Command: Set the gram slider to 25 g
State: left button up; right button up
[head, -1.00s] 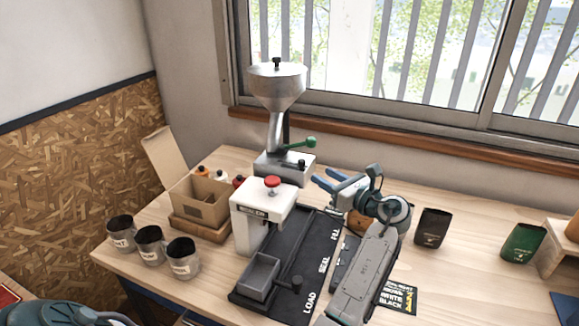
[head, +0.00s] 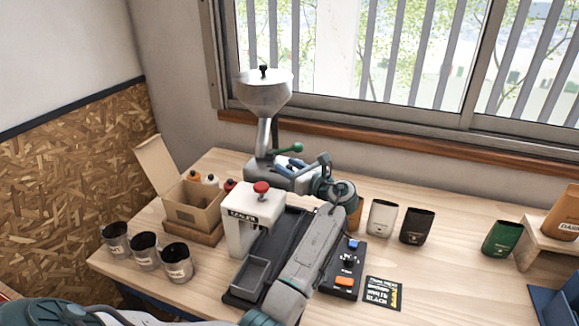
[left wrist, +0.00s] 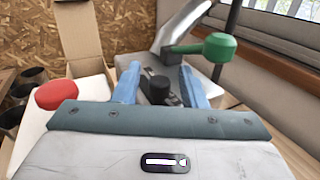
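The grey metal hopper dispenser (head: 265,95) stands at the back of the bench, with a green-knobbed lever (head: 288,149). My left gripper (head: 286,163) is at the front of its base. In the left wrist view the two blue fingers (left wrist: 160,86) are apart. A small black knob, which looks like the gram slider (left wrist: 159,91), shows between them, with gaps on both sides. I cannot tell how deep the fingers reach around it. The gripper hides the slider in the head view, and no gram marks are readable. My right gripper is not in view.
The white sealer with a red knob (head: 261,188) and its dark tray stand close in front. A control box (head: 345,270) is beside my left forearm. Cups (head: 146,252) and a cardboard box (head: 192,205) are left. White (head: 381,217), black (head: 416,226) and green (head: 501,238) pouches stand right.

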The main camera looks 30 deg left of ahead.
pick_arm(q)
grip_shut()
jog(key=shift+s+a+r+p, duration=0.1)
jog(key=shift+a+r+p, duration=0.05)
jog(key=shift+a+p, duration=0.2)
jog(key=shift+s+a+p, duration=0.2)
jog(key=shift+a+p, duration=0.45)
jog(key=shift+a, duration=0.4)
grip_release()
jog(key=shift+d, duration=0.15)
